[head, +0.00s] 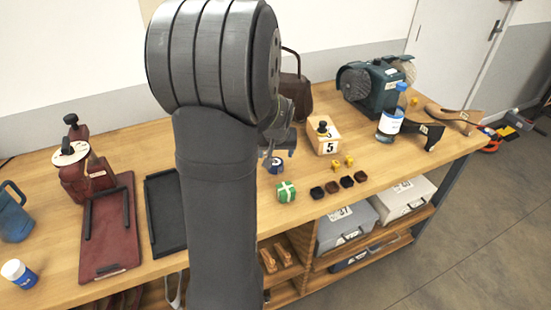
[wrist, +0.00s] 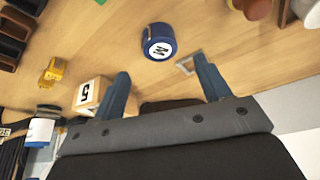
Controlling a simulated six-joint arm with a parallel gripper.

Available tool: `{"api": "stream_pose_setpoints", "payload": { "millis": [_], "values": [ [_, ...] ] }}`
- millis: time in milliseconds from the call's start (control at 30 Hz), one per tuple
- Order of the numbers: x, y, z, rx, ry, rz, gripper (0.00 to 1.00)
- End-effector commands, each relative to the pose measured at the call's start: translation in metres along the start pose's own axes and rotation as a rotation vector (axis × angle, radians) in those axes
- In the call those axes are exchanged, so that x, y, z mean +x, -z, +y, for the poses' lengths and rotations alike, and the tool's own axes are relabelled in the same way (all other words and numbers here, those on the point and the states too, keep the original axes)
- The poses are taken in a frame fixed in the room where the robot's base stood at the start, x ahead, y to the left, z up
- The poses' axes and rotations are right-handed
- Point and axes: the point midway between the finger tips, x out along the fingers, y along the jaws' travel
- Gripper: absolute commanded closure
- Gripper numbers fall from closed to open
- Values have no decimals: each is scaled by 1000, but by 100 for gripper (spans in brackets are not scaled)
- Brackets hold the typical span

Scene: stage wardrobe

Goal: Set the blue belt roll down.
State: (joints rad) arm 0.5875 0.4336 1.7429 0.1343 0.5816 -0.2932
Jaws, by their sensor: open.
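The blue belt roll (wrist: 158,42) rests on the wooden table (wrist: 100,45), its white label with a black letter facing the camera. In the wrist view it lies beyond the fingertips, between the lines of the two fingers, and no finger touches it. My gripper (wrist: 163,80) is open and empty, with its blue-grey fingers wide apart.
A green roll (head: 286,192) and several dark small blocks (head: 332,187) lie near the front edge. A wooden block marked 5 (head: 323,138) and yellow pieces (head: 343,162) stand to the right. A square metal frame (wrist: 188,63) lies by one finger. A black tray (head: 164,215) is left.

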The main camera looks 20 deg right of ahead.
Motion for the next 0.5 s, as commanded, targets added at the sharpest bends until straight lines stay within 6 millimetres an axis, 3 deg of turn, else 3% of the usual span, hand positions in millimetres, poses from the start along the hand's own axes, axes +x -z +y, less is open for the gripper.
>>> {"api": "stream_pose_setpoints", "payload": {
  "millis": [200, 500],
  "values": [
    [-30, 0, 0, 1, -1, 1, 30],
    [-40, 0, 0, 1, 0, -1, 30]
  ]
}}
